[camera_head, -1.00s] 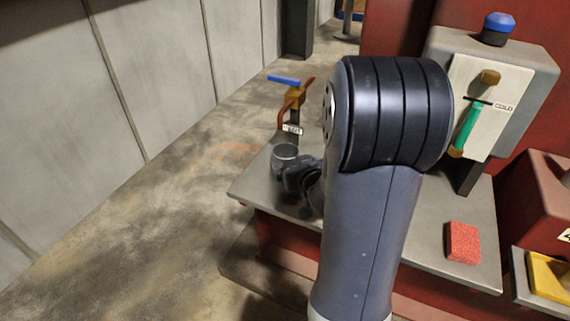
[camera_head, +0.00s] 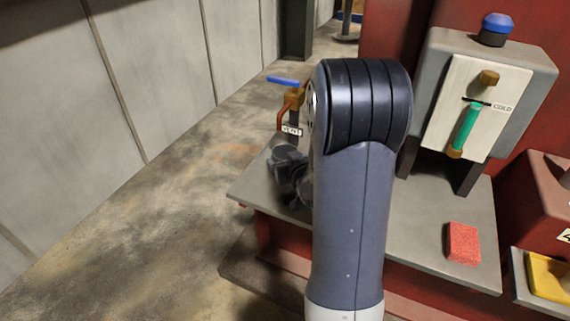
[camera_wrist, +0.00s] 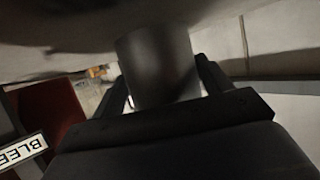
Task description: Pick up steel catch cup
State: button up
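The steel catch cup (camera_wrist: 155,68) shows as a dark grey cylinder in the wrist view, standing between the two fingers of my gripper (camera_wrist: 163,78). I cannot see firm contact on both sides. In the head view my gripper (camera_head: 288,162) is a dark shape over the left end of the grey shelf (camera_head: 425,215), partly behind my arm. It covers the cup's place there, so the cup cannot be made out clearly.
A valve with a blue handle (camera_head: 284,80) and a VENT tag (camera_head: 291,130) stands just behind. A gauge box (camera_head: 484,105) with a green tube is at right. A red block (camera_head: 463,243) lies on the shelf. A BLEED label (camera_wrist: 22,150) shows in the wrist view.

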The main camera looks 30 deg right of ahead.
jog(key=c, duration=0.7)
jog(key=shift+r, duration=0.1)
